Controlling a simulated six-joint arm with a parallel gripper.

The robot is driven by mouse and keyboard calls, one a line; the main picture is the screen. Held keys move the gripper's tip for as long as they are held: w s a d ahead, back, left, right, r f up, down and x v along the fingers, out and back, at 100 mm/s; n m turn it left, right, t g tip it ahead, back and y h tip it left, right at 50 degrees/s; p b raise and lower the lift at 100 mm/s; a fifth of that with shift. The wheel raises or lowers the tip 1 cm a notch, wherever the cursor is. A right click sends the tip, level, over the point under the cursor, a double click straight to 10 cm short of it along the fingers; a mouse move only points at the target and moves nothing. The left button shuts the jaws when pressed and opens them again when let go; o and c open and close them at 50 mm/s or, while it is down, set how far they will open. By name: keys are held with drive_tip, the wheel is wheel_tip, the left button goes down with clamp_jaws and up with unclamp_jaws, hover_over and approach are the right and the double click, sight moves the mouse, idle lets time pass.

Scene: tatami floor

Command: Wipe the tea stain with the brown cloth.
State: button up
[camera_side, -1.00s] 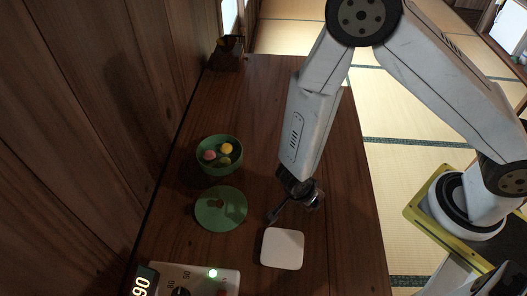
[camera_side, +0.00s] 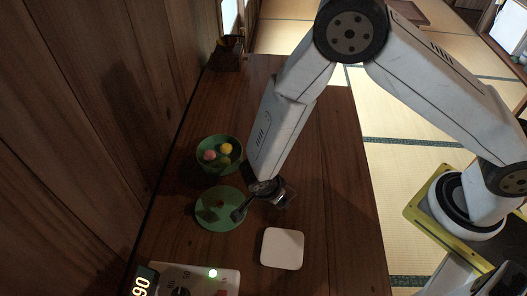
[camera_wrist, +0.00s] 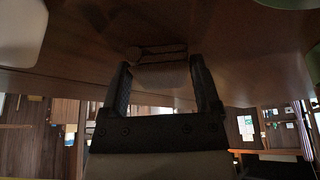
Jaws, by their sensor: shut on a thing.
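My gripper (camera_wrist: 160,64) is shut on a folded brown cloth (camera_wrist: 161,54), which shows between the fingertips in the wrist view. In the side view my gripper (camera_side: 262,203) is low over the dark wooden table (camera_side: 330,180), at the right edge of a round green dish (camera_side: 207,218). The cloth cannot be made out in the side view, and I cannot tell whether it touches the table. A small dark brown mark shows on the green dish, partly near my finger. I cannot make out a tea stain on the table.
A green bowl (camera_side: 204,168) with pink and yellow balls stands behind the dish. A white rounded square tile (camera_side: 282,249) lies to the front right; it also shows in the wrist view (camera_wrist: 20,32). A pale device with knobs (camera_side: 200,277) is at the front. The wooden wall borders the left.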

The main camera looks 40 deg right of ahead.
drive_tip(key=shift+w+a, duration=0.6)
drive_tip(key=shift+w+a+r, duration=0.1)
drive_tip(key=shift+r, duration=4)
